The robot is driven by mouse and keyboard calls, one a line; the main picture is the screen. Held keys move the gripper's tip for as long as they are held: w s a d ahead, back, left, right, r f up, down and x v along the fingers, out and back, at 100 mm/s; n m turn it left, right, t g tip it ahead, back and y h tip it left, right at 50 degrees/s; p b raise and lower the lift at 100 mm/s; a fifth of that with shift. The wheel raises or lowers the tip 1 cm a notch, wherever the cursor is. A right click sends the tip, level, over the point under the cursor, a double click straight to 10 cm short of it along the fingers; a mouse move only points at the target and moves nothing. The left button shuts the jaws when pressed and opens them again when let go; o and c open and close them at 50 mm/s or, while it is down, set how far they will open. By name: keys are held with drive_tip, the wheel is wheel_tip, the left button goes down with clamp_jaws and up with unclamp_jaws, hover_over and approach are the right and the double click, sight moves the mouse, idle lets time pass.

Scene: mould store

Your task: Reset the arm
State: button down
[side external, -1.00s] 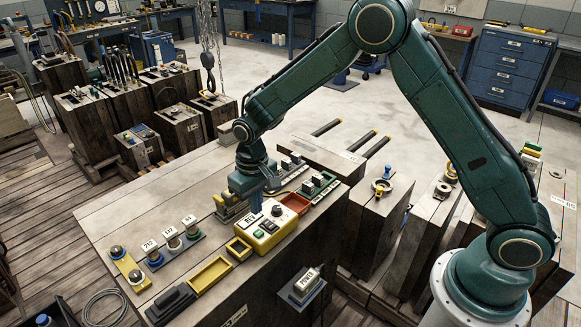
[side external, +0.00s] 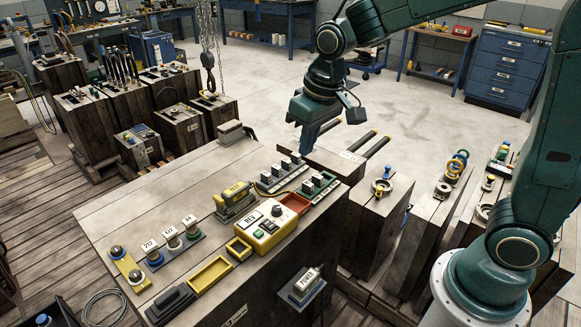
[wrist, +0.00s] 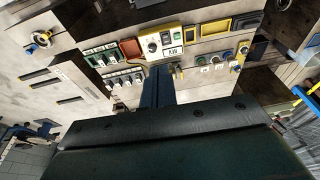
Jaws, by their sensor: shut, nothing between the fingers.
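My gripper (side external: 309,135) is raised above the far right edge of the wooden bench top (side external: 160,205) in the side view. Its fingers point down, are together, and hold nothing. In the wrist view the blue fingers (wrist: 158,88) show shut in front of the bench. A yellow control box (side external: 266,226) with a dial and buttons sits on the bench, below and left of the gripper. It also shows in the wrist view (wrist: 163,42). A yellow-and-grey block with a label (side external: 235,200) stands just behind the box.
Yellow trays (side external: 210,274) and labelled round pieces (side external: 172,238) line the front left. Wooden blocks with rings (side external: 383,186) stand right. A hook (side external: 208,60) hangs behind.

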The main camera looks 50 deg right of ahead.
drive_tip(key=s+d+r+t, duration=0.1)
drive_tip(key=s+d+r, duration=0.1)
drive_tip(key=s, duration=0.8)
drive_tip(key=s+d+r+t, duration=0.2)
drive_tip(key=s+r, duration=0.1)
drive_tip(key=s, duration=0.6)
drive_tip(key=shift+s+d+r, duration=0.15)
drive_tip(key=shift+s+r, duration=0.15)
drive_tip(key=shift+s, duration=0.05)
drive_tip(key=c, duration=2.1)
unclamp_jaws()
